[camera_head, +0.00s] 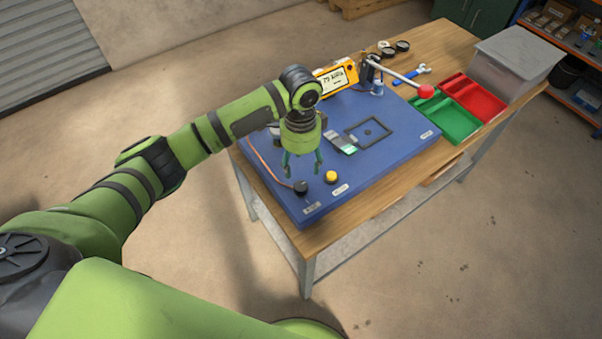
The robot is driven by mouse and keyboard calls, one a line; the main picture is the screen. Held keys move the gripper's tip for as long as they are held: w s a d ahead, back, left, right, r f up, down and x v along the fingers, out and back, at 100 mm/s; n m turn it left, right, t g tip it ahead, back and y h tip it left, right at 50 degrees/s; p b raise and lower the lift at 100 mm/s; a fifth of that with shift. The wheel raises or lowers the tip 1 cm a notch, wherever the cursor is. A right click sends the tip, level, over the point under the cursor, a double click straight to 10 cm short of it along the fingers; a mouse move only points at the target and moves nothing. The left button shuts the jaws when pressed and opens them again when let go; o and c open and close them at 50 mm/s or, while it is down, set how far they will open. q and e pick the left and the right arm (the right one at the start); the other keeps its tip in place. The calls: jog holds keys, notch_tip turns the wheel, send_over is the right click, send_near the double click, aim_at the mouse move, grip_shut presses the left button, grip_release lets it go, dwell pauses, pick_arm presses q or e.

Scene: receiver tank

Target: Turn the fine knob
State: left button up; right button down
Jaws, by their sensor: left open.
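Two small knobs stand near the front corner of the blue board (385,172): a black one (300,187) and a yellow one (331,177). The white labels by them are too small to read, so I cannot tell which is the fine knob. My left gripper (303,172) points down, open and empty, just behind the two knobs in the picture. Its right fingertip is close to the yellow knob; whether they touch is unclear. A yellow gauge (337,77) with a display reading about 77 stands at the board's back, partly hidden by my arm. My right gripper is out of view.
A red-ended lever (425,91) reaches over the board's back right. A green tray (447,124), a red tray (477,99) and a grey bin (512,65) stand at the table's right. A copper-coloured tube (263,164) runs along the board's left.

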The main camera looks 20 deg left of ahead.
pick_arm(q)
notch_tip(320, 180, up, 2)
jog(key=shift+r, duration=0.25)
dwell(0.4)
